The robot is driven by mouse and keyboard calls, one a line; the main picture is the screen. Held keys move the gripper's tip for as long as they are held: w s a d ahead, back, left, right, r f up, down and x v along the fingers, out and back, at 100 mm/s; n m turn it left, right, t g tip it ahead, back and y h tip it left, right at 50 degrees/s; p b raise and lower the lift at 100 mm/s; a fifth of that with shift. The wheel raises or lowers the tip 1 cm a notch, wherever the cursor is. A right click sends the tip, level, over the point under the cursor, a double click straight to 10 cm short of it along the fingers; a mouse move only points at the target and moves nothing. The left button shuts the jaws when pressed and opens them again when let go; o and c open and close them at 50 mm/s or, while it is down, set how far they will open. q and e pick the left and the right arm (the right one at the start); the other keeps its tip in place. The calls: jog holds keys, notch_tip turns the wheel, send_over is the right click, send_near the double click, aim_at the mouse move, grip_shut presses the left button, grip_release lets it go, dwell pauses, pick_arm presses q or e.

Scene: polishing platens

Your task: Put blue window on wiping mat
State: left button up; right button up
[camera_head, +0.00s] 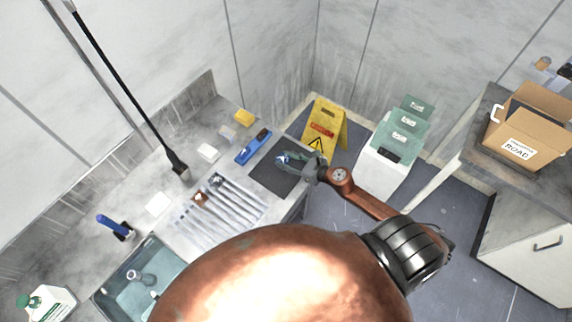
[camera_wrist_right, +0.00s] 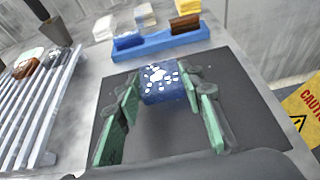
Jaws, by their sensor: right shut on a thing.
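The blue window (camera_wrist_right: 163,86) is a small dark blue piece with white spots. It is between the green fingertips of my right gripper (camera_wrist_right: 166,98), which is shut on it. In the head view my right gripper (camera_head: 286,159) reaches in from the right over the dark grey wiping mat (camera_head: 264,179). The mat also fills the middle of the right wrist view (camera_wrist_right: 243,88). The window is over the mat; I cannot tell whether it touches it. My left gripper is not in view.
A blue tray (camera_head: 247,153) with a brown block lies beyond the mat. A slatted rack (camera_head: 222,208) holding small pieces is to its left, and a sink (camera_head: 133,281) is farther left. A yellow caution sign (camera_head: 325,122) and white bins (camera_head: 383,168) stand beyond the counter edge.

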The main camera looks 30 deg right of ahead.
aim_at(286, 163)
jog(key=shift+w+f, duration=0.15)
jog(key=shift+f, duration=1.45)
jog(key=shift+f+b, duration=0.35)
jog(key=shift+b, duration=0.1)
jog(key=o, duration=1.2)
jog(key=shift+r, duration=0.1)
jog(key=shift+r, duration=0.1)
